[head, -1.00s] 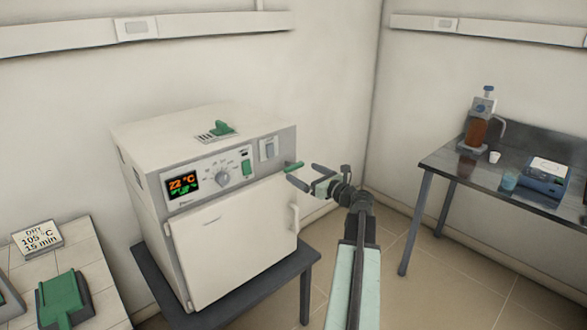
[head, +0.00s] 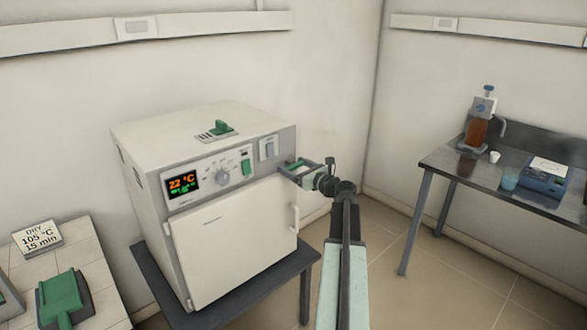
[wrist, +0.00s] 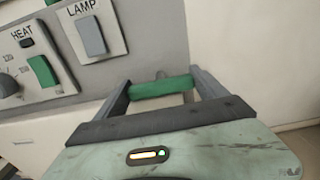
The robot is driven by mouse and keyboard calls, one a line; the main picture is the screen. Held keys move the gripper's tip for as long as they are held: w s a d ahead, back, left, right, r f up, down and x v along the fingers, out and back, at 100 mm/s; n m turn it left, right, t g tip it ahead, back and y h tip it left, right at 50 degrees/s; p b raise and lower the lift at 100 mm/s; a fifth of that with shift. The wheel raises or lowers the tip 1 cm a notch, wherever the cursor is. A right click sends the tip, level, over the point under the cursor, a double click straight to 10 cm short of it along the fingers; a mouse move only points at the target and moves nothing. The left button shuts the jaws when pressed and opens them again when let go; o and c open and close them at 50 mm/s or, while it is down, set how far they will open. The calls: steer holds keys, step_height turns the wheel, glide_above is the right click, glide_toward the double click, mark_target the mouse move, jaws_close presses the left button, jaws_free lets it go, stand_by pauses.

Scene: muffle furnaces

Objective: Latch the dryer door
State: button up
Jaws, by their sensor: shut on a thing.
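The dryer is a cream box oven with a pale door (head: 235,245) on its front. The door lies against or very close to the front; I cannot tell if it is fully seated. A green latch handle (head: 298,166) sticks out at the upper right front corner, level with the control panel. My gripper (head: 291,169) is at this handle, its fingers on either side of it. In the wrist view the handle (wrist: 161,87) spans crosswise between both fingers, and my gripper (wrist: 160,80) is shut on it. A pale vertical door pull (head: 295,218) is below.
The control panel has a display (head: 183,185) reading 22 °C, a knob (head: 222,177) and switches. The dryer stands on a dark table (head: 250,293). A tiled bench (head: 98,290) is at left; a dark table (head: 440,163) with a bottle is at right. Floor between is clear.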

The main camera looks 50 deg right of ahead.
steer(key=shift+n, duration=0.7)
steer(key=o, duration=1.3)
